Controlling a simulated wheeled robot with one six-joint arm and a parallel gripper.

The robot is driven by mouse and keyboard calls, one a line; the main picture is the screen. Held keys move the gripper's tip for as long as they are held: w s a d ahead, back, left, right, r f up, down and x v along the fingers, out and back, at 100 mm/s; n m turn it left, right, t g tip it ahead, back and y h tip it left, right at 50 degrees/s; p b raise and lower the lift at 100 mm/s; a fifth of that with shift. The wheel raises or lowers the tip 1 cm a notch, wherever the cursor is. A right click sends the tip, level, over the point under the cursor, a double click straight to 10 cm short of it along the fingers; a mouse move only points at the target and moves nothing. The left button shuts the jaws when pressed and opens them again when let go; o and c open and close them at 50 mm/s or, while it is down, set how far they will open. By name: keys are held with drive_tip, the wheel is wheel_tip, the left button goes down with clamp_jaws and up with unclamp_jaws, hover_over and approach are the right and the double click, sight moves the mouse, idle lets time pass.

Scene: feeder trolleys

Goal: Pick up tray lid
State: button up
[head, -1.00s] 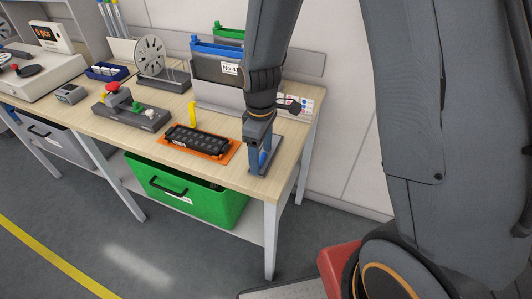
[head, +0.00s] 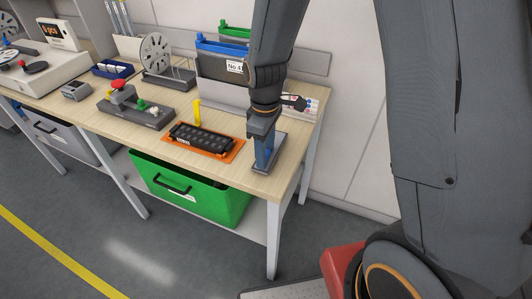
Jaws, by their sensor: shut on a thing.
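My gripper (head: 264,152) is down at the right end of the workbench. It is shut on what looks like the tray lid (head: 287,158), a flat dark grey plate by the bench's right edge. Blue upright parts show under my wrist, and they and my arm hide most of the grip. I cannot tell whether the plate is clear of the bench top. Left of my gripper, a black tray (head: 203,138) with rows of pockets sits on an orange mat (head: 226,159).
A yellow post (head: 197,112) stands behind the tray. A grey fixture with a red knob (head: 118,86) and a reel (head: 156,54) are further left. Blue-rimmed and green bins (head: 222,50) stand behind. A green crate (head: 225,205) is on the shelf below.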

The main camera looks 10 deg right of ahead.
wheel_tip(320, 180, up, 9)
drive_tip(key=b, duration=0.2)
drive_tip(key=shift+s, duration=0.1)
idle(1.0)
